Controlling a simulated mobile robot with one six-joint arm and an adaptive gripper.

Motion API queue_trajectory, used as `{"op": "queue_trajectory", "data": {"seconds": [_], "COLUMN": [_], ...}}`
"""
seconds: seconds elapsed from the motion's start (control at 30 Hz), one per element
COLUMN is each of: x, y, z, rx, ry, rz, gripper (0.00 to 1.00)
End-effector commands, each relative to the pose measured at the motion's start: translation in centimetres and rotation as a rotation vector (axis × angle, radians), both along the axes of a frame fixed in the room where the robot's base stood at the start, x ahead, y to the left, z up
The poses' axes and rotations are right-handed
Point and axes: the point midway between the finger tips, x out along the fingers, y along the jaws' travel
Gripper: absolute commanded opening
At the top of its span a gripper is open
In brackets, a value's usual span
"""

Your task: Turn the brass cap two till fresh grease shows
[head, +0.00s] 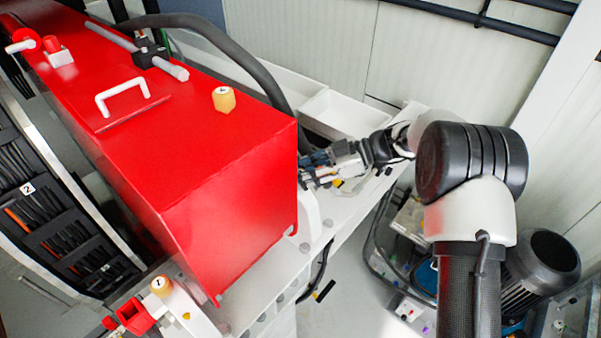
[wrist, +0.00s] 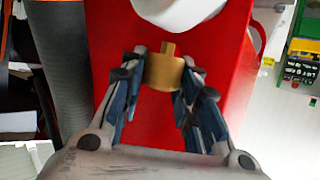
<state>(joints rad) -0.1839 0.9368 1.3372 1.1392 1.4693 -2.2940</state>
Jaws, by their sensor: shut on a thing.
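A brass cap (wrist: 163,72) with a small stub on top sits between the fingertips of my gripper (wrist: 162,82) in the wrist view. The fingers touch it from both sides and are shut on it. No number is readable on this cap, and its base is hidden. In the head view my gripper (head: 312,174) is at the right end of the red housing (head: 225,195), whose edge hides the held cap. Two other brass-coloured caps show there: one on the housing top (head: 223,99), one at the lower left (head: 161,286) marked 1.
A white rounded part (wrist: 180,10) lies just beyond the held cap. A thick dark hose (head: 245,62) curves behind the housing. A white tray (head: 345,115) stands behind my gripper. A motor (head: 540,268) and cables fill the floor at right.

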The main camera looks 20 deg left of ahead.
Motion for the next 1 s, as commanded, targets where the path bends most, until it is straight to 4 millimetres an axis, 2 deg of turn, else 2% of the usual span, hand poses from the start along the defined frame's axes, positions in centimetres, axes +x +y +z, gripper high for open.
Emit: {"op": "queue_trajectory", "data": {"seconds": [0.2,0.57,1.0], "x": [-0.02,-0.07,-0.16], "y": [-0.01,-0.03,0.00], "z": [0.00,-0.32,-0.84], "rx": [-0.001,0.001,0.003], "ry": [0.001,0.001,-0.005], "rz": [0.001,-0.062,-0.347], "gripper": [0.06,0.06,0.06]}}
